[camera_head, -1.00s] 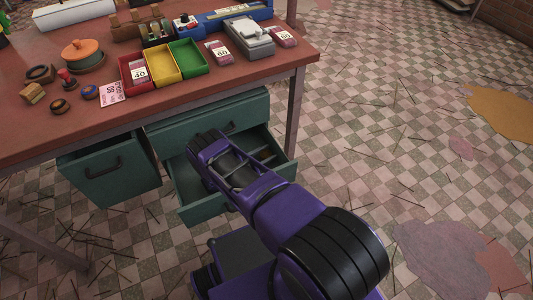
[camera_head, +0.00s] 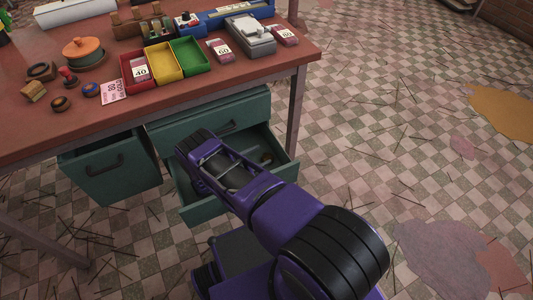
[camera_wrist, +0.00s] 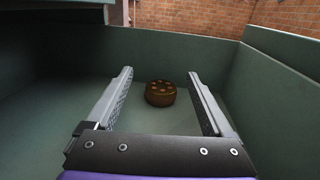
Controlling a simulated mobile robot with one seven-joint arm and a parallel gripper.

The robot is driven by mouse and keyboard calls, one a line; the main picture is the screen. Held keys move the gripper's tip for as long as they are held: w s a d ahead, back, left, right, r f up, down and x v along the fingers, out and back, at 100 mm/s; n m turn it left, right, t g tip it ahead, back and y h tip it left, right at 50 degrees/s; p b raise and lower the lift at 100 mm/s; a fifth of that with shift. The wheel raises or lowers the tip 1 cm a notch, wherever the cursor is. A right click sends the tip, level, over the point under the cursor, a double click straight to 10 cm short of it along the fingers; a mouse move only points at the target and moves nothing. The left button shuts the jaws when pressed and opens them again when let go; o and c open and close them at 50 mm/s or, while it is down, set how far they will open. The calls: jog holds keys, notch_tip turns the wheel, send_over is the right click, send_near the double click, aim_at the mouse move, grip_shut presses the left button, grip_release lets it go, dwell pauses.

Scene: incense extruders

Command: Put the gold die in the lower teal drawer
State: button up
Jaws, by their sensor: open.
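The lower teal drawer (camera_head: 283,167) is pulled open under the table. A small round brown-gold die (camera_wrist: 160,94) with several holes in its face lies on the drawer floor. My gripper (camera_wrist: 160,74) is open and empty, with one finger on either side of the die in the wrist view. I cannot tell how far above the die the fingers are. In the head view my arm hides part of the drawer, and the fingertips are not clear.
The upper teal drawer (camera_head: 215,120) is just above the open one. The table (camera_head: 200,105) holds red, yellow and green trays, labelled packs, a scale and several small round pieces.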

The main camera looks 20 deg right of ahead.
jog(key=a, duration=0.3)
jog(key=shift+s+a+r, duration=0.1)
jog(key=shift+s+a, duration=0.1)
dwell(0.3)
